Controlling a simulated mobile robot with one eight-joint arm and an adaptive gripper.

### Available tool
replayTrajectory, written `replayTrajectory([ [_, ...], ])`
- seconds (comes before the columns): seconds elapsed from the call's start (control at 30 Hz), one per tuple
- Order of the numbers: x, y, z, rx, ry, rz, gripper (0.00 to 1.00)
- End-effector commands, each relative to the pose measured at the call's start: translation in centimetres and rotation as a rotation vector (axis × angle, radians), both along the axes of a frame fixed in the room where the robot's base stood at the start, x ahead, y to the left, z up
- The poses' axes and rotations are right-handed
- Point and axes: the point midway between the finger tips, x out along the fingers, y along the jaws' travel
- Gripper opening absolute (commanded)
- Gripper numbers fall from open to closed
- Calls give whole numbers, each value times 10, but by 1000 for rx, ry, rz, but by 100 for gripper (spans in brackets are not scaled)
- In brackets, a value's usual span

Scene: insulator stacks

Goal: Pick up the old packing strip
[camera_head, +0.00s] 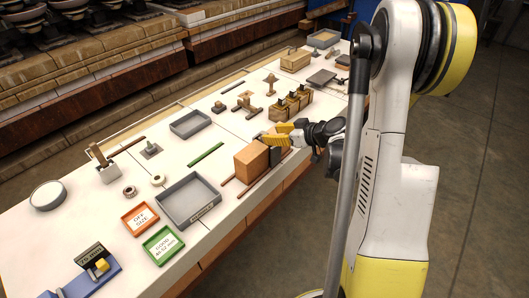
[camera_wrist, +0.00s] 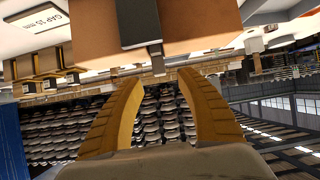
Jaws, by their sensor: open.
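My gripper (camera_head: 284,134) is open, with its yellow fingers at the upper right of an orange-brown block (camera_head: 250,164) near the table's front edge. In the wrist view the open fingers (camera_wrist: 160,77) are apart with nothing between them. A dark strip (camera_wrist: 138,22) lies against the block (camera_wrist: 190,22), its small grey end (camera_wrist: 156,50) just beyond the fingertips. In the head view a dark piece (camera_head: 275,157) shows at the block's right side. It may be the old packing strip; I cannot tell for certain. The gripper partly hides this spot.
A green strip (camera_head: 206,154) and a brown strip (camera_head: 130,143) lie on the white table. A grey tray (camera_head: 188,203), orange tray (camera_head: 140,218) and green tray (camera_head: 163,245) stand left of the block. Wooden holders (camera_head: 291,103) stand close behind my gripper.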

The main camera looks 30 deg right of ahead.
Motion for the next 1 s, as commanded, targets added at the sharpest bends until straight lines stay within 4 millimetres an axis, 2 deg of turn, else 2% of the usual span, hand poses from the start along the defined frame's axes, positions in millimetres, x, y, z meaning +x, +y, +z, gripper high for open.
replayTrajectory([
  [0.33,37,13,-27,0,1,1,43],
  [0.57,40,13,-26,0,1,-1,43],
  [0.67,40,13,-26,0,1,-1,18],
  [0.7,40,13,-26,0,1,-1,5],
  [0.73,40,13,-26,0,1,-1,0],
  [1.0,40,13,-26,0,1,-1,0],
])
